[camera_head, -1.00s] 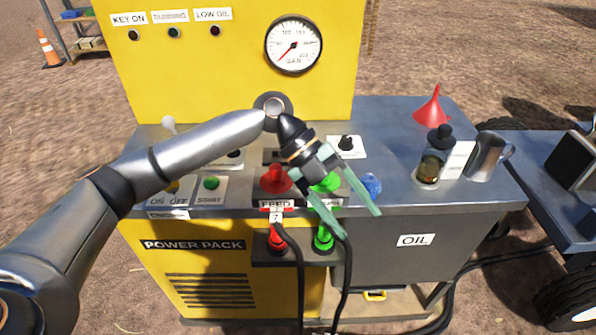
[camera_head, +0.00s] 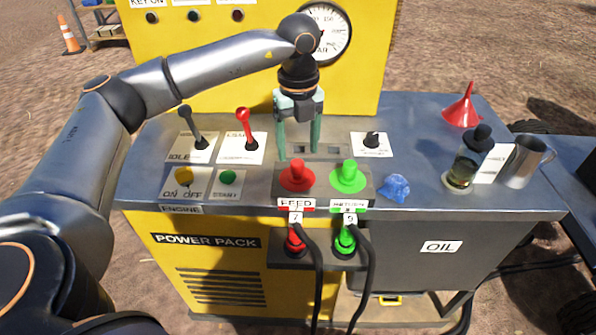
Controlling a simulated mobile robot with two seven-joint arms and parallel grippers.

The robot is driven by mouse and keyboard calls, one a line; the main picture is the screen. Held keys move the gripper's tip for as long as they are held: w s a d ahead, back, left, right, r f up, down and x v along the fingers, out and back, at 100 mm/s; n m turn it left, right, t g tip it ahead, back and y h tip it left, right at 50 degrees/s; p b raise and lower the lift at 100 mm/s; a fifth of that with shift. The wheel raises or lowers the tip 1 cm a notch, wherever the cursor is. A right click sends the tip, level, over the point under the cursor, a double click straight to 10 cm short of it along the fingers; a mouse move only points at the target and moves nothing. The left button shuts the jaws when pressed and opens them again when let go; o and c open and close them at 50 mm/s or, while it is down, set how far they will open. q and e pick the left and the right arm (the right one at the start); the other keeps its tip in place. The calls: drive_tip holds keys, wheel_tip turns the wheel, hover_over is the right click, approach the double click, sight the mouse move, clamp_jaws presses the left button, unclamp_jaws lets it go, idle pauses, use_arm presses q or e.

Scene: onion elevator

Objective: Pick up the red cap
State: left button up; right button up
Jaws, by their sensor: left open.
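The red cap (camera_head: 297,178) sits on the front part of the grey deck, above a label reading FEED. It has a wide round base and a raised knob. A matching green cap (camera_head: 348,178) sits just to its right. My left gripper (camera_head: 299,154) is open and points down, with its two pale green fingers apart and nothing between them. In the picture its fingertips are just above and behind the red cap, apart from it. The right gripper is not in view.
A red-handled lever (camera_head: 246,125) and a grey lever (camera_head: 193,127) stand left of the gripper. A blue crumpled cloth (camera_head: 396,188) lies right of the green cap. A glass oil bottle (camera_head: 464,170), metal jug (camera_head: 526,162) and red funnel (camera_head: 462,108) stand on the right.

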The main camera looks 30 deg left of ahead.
sight(297, 162)
use_arm(q)
drive_tip(key=f, duration=0.5)
drive_tip(key=shift+w+a+f, duration=0.1)
drive_tip(key=shift+a+f, duration=0.1)
drive_tip(key=shift+f, duration=0.15)
clamp_jaws()
idle(0.3)
